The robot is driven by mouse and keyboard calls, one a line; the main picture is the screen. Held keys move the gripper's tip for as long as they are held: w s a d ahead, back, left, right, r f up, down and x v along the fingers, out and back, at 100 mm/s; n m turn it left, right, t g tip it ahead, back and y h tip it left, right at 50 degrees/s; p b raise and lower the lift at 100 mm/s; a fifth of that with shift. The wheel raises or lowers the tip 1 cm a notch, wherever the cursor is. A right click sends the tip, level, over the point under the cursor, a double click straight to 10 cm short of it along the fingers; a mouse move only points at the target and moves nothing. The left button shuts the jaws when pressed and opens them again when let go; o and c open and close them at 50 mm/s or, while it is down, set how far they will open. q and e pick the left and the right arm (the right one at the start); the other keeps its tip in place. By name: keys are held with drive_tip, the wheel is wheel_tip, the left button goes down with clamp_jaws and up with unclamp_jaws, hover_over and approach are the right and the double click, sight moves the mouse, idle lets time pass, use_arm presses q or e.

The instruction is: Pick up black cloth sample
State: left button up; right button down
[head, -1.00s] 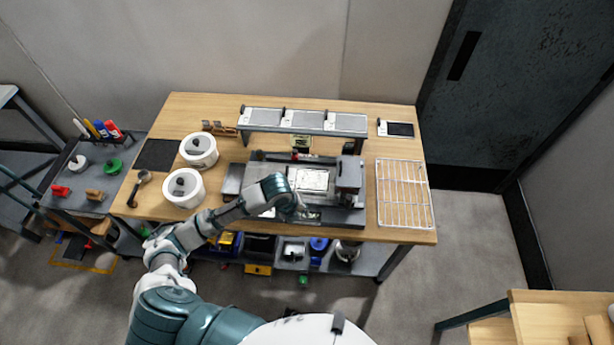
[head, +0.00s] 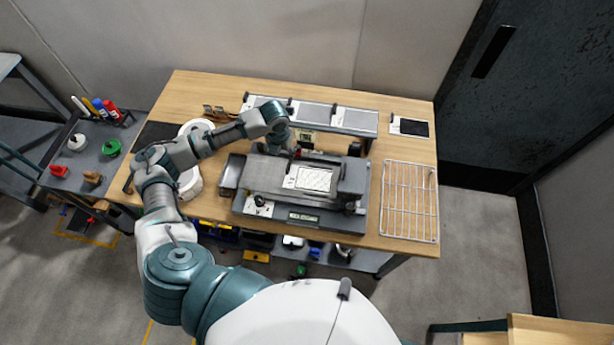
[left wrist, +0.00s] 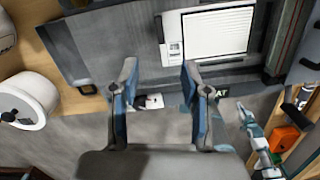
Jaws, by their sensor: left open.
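A black cloth sample (head: 414,128) lies on a white card at the back right of the table in the head view. My left gripper (head: 292,153) is over the back part of the grey machine, left of the cloth and well apart from it. In the left wrist view its two fingers (left wrist: 158,76) are spread with nothing between them. The black sample does not show clearly in that view. My right gripper is not in view.
The grey machine (head: 262,176) carries a pale patterned sample (head: 313,179), also in the left wrist view (left wrist: 218,33). A long grey rack (head: 352,119) stands behind it. A wire rack (head: 408,203) lies at the right. A white pot (head: 190,183) and black mat (head: 154,135) are left.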

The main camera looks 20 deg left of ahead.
use_arm(q)
hover_over(287, 168)
drive_tip(key=f, duration=0.4)
drive_tip(key=shift+s+f, duration=0.1)
drive_tip(key=shift+s, duration=0.1)
drive_tip(key=shift+w+f, duration=0.1)
drive_tip(key=shift+f, duration=0.7)
drive_tip(key=shift+d+f, duration=0.1)
drive_tip(key=shift+f, duration=0.1)
wheel_tip(287, 168, down, 5)
drive_tip(key=shift+r+p, duration=0.2)
drive_tip(key=shift+p, duration=0.3)
drive_tip(key=shift+f, duration=0.2)
drive_tip(key=c, duration=0.7)
clamp_jaws()
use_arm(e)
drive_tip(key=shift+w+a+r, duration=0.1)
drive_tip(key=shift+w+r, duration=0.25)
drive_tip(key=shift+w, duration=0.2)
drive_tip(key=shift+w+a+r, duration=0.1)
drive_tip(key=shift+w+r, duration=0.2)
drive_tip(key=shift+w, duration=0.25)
